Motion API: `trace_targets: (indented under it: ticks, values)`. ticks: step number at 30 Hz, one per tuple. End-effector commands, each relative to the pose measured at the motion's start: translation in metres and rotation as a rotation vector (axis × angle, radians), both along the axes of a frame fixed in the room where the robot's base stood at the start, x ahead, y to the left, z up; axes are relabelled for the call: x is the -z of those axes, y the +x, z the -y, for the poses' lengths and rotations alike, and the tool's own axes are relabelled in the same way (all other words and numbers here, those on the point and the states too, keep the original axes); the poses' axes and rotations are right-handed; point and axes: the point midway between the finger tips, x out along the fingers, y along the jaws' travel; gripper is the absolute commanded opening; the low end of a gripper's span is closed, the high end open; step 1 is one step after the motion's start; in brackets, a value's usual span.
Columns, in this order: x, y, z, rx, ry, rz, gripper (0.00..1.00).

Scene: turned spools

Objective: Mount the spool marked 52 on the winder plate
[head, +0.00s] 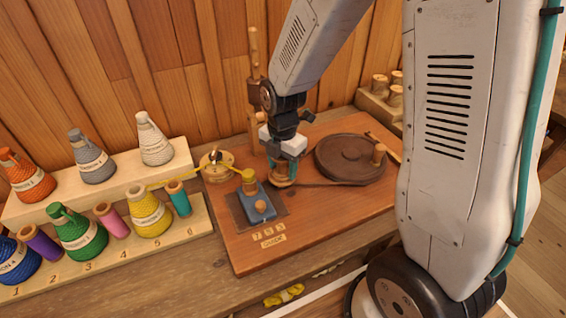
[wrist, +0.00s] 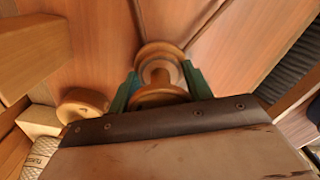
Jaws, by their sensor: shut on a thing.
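My gripper (head: 284,170) points down over the wooden winder board (head: 330,215). Its green fingers are shut on a bare wooden spool. In the head view the spool is mostly hidden by the fingers. A round wooden rim (head: 280,183) shows just below them, where a dark belt from the big wheel (head: 350,158) ends. I cannot tell whether the spool touches the winder plate under it.
A blue block (head: 256,200) with a yellow-wound top stands left of the gripper. A yellow thread runs from the yellow cone (head: 150,212) past a round wooden disc (head: 216,165). Stepped racks with several thread cones stand at left. Wooden spools (head: 380,84) sit behind right.

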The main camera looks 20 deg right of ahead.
Motion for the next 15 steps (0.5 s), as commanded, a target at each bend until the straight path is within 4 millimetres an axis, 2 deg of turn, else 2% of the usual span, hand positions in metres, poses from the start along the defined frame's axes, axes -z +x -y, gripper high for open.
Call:
trace_targets:
  ticks: [4, 5, 6, 15]
  values:
    - [0.0032, 0.0, 0.0, 0.0, 0.0, 0.0, 0.28]
    - [0.0034, 0.0001, 0.0, 0.0, 0.0, 0.0, 0.53]
    - [0.0032, 0.0001, 0.0, 0.0, 0.0, 0.001, 0.59]
    - [0.0018, 0.0002, 0.0, 0.0, 0.0, 0.001, 0.59]
